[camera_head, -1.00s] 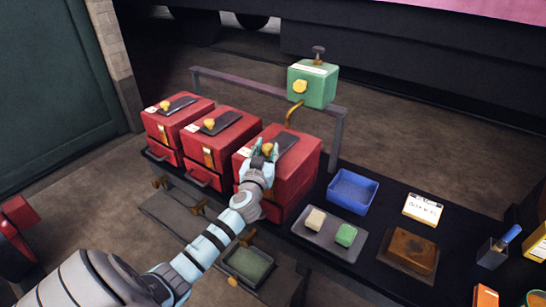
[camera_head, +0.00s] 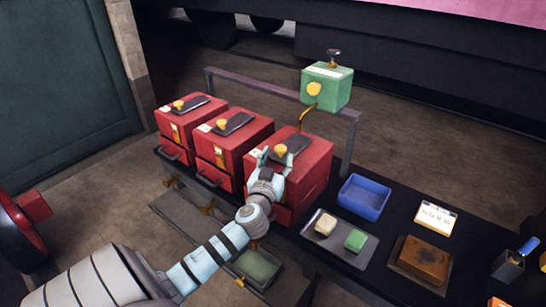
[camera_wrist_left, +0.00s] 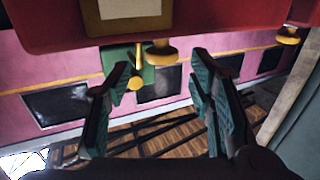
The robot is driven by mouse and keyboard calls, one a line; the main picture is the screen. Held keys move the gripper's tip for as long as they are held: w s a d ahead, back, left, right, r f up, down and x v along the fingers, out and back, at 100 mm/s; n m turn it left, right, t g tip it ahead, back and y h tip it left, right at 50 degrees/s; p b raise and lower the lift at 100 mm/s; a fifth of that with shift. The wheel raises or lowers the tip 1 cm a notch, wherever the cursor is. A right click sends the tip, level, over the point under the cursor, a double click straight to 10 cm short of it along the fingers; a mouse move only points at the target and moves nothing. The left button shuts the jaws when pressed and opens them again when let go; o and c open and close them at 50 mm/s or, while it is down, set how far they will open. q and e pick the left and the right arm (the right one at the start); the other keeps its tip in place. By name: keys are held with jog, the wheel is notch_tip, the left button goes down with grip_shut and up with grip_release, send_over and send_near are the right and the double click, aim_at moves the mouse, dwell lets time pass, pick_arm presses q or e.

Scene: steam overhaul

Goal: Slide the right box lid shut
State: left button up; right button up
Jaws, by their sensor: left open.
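The right box (camera_head: 313,178) is the nearest of three red boxes on the dark bench. In the left wrist view the open fingers (camera_wrist_left: 170,85) show empty. A red box underside or face (camera_wrist_left: 210,20) fills the top there, and a brass knob (camera_wrist_left: 160,50) sits beyond the fingertips. My right gripper is not in view.
Two other red boxes (camera_head: 233,150) (camera_head: 188,122) stand to the left. A green tank (camera_head: 327,88) on a rail is behind. A blue tray (camera_head: 363,197), a grey tray (camera_head: 335,243) with two blocks, and a brown block (camera_head: 424,260) lie to the right.

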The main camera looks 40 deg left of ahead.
pick_arm(q)
jog(key=v, duration=0.7)
jog(key=shift+s, duration=0.25)
jog(key=shift+d+f, duration=0.1)
jog(key=shift+f, duration=0.05)
